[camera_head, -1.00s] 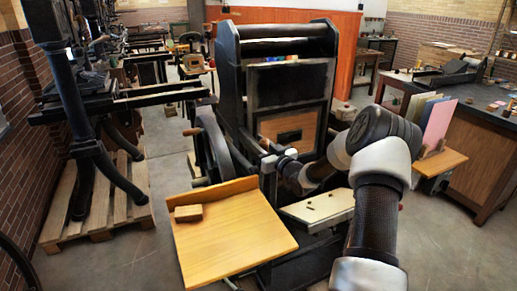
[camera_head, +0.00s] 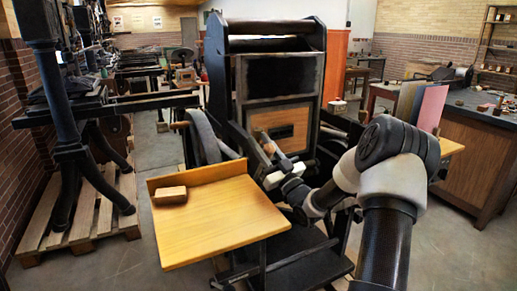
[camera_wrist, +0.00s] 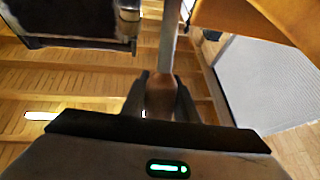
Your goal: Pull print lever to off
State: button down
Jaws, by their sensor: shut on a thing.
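The hand press (camera_head: 285,75) is a tall black machine with a wooden panel low on its front, seen in the head view. In the wrist view, the print lever is a grey rod (camera_wrist: 168,45) with a brown grip (camera_wrist: 161,97). My gripper (camera_wrist: 160,100) is shut on that grip, with a black finger on each side. In the head view my gripper (camera_head: 278,158) is small, in front of the press's wooden panel, and my arm reaches it from the right. The lever's lower end is hidden there.
A wooden feed table (camera_head: 215,220) with a small wooden block (camera_head: 170,195) stands at front left. Another press stands on a pallet (camera_head: 85,220) at far left. A workbench (camera_head: 480,160) is at right, behind coloured boards (camera_head: 430,108). A grey panel (camera_wrist: 265,80) shows in the wrist view.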

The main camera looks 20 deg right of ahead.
aim_at(271, 156)
jog(key=c, duration=1.4)
grip_release()
jog(key=v, duration=0.5)
jog(key=s+d, duration=0.1)
jog(key=s, duration=0.7)
jog(key=s+d, duration=0.1)
jog(key=s, duration=0.3)
jog(key=shift+d+p, duration=0.3)
jog(key=shift+p, duration=0.1)
jog(key=shift+w, duration=0.1)
